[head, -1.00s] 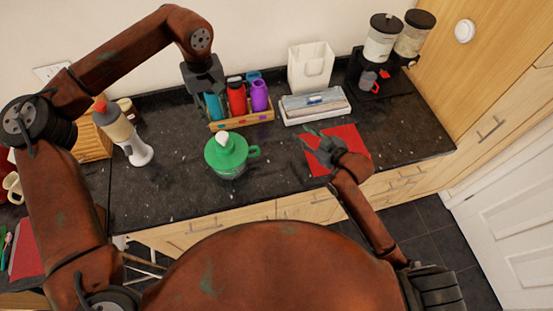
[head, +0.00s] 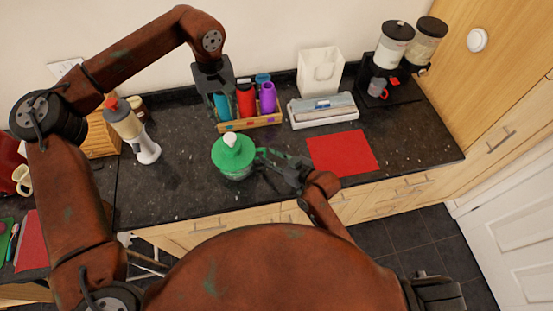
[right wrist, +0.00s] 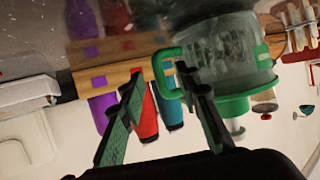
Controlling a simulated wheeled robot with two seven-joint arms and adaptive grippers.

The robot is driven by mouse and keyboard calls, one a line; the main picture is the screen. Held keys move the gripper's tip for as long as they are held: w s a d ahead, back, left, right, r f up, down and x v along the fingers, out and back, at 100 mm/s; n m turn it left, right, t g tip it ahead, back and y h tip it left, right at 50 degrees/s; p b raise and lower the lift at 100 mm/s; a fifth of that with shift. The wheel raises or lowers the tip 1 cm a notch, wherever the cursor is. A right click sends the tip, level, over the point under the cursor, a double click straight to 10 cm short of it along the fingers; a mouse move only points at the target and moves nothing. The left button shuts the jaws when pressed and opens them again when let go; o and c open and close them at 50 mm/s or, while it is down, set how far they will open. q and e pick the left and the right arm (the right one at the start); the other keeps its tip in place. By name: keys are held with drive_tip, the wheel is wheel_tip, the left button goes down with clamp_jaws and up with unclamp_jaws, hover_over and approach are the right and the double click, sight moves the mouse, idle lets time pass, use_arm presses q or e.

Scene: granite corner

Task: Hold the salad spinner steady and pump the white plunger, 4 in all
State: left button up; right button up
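The salad spinner (head: 232,172) stands on the dark counter, with a clear bowl, a green lid (head: 232,153) and a white plunger (head: 230,140) on top. Its green side handle shows in the right wrist view (right wrist: 160,68), as does the clear bowl (right wrist: 220,45). My right gripper (head: 264,156) is at the handle side of the spinner. Its fingers (right wrist: 160,78) are apart, with the handle near and partly behind one fingertip; contact is unclear. My left gripper (head: 221,108) hangs with its fingers apart behind the spinner, above and in front of the bottle rack, away from the plunger.
A wooden rack (head: 250,123) with coloured bottles stands behind the spinner. A red mat (head: 342,152) lies to the right. A white box (head: 322,110) and dispensers (head: 394,45) stand further back.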

drive_tip(key=shift+w+a+f, duration=0.15)
drive_tip(key=shift+w+a, duration=0.1)
drive_tip(key=shift+w, duration=0.05)
clamp_jaws()
idle(0.3)
use_arm(q)
clamp_jaws()
idle(1.5)
